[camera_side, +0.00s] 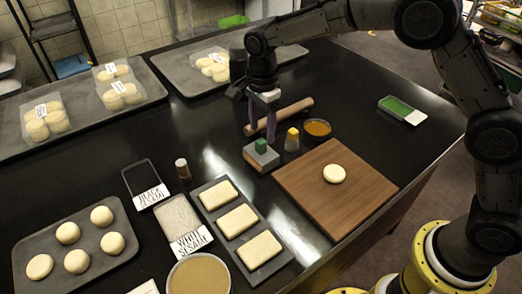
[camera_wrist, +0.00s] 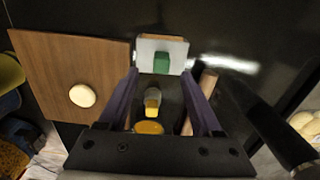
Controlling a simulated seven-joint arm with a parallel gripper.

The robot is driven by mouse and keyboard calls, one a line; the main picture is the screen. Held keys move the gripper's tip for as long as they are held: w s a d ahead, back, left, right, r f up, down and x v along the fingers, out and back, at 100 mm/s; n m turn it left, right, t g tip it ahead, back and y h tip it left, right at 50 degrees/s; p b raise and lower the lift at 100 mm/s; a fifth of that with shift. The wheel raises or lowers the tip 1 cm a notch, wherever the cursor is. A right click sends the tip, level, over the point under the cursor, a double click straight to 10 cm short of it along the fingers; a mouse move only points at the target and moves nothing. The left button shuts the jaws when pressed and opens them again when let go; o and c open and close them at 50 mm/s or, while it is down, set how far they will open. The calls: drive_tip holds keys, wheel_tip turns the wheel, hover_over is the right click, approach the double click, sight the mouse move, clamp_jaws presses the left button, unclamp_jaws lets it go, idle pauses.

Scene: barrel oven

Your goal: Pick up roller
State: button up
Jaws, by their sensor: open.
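The roller is a plain wooden rod (camera_side: 292,111) lying on the dark counter behind the small tools in the side view. In the wrist view the roller (camera_wrist: 206,83) lies to the right, partly hidden by my right finger. My gripper (camera_side: 261,129) points down with its two purple fingers apart and nothing held between them. In the side view it overlaps the roller's left part; I cannot tell its exact height. In the wrist view the gap between the fingertips (camera_wrist: 159,76) lies to the left of the roller.
A grey block with a green knob (camera_side: 261,146), a yellow-topped container (camera_side: 292,140) and an orange-filled bowl (camera_side: 317,128) stand close by. A wooden board (camera_side: 300,185) bears a dough round (camera_side: 334,173). Trays of dough (camera_side: 75,262) lie left.

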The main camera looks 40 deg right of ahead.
sight(261, 141)
wheel_tip(261, 141, down, 5)
drive_tip(key=shift+w+a+f, duration=0.1)
idle(0.3)
clamp_jaws()
